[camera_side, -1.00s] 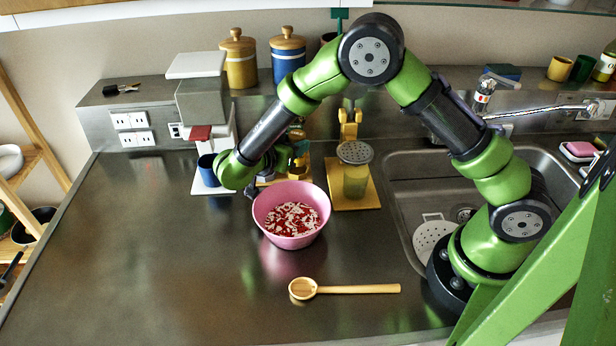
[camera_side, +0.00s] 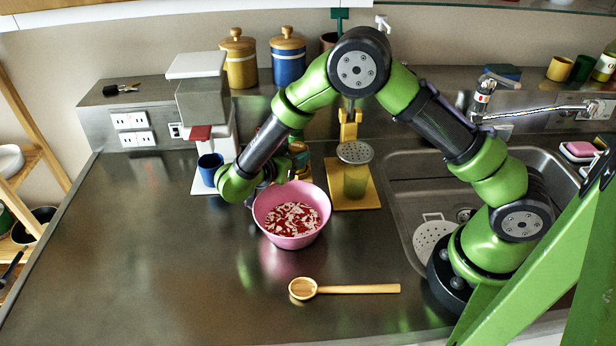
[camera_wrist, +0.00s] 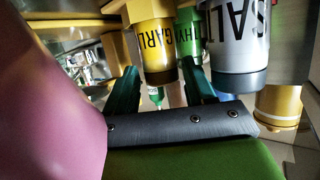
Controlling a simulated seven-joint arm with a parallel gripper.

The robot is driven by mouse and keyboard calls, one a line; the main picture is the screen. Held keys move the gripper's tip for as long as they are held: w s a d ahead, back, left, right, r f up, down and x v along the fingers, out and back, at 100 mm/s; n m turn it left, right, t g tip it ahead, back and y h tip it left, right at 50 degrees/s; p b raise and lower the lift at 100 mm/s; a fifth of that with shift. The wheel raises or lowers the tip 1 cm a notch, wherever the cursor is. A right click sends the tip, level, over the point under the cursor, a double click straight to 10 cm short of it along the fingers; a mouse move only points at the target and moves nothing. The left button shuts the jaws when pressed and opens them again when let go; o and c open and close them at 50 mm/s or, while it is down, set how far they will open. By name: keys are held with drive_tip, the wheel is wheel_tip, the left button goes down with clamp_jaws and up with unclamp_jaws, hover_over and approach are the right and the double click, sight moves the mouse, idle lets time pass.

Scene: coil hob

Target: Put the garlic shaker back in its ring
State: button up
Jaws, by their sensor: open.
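In the side view my gripper (camera_side: 272,173) is behind the pink bowl, mostly hidden by my wrist, and the garlic shaker cannot be made out.
A green shaker (camera_wrist: 187,35) and a white "SALT" shaker (camera_wrist: 238,40) stand beside the garlic one. The pink bowl (camera_side: 291,235) is close to my gripper. The front left counter is clear.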

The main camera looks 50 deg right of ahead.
drive_tip(key=v, duration=1.1)
drive_tip(key=shift+a, duration=0.2)
drive_tip(key=shift+s+r, duration=0.1)
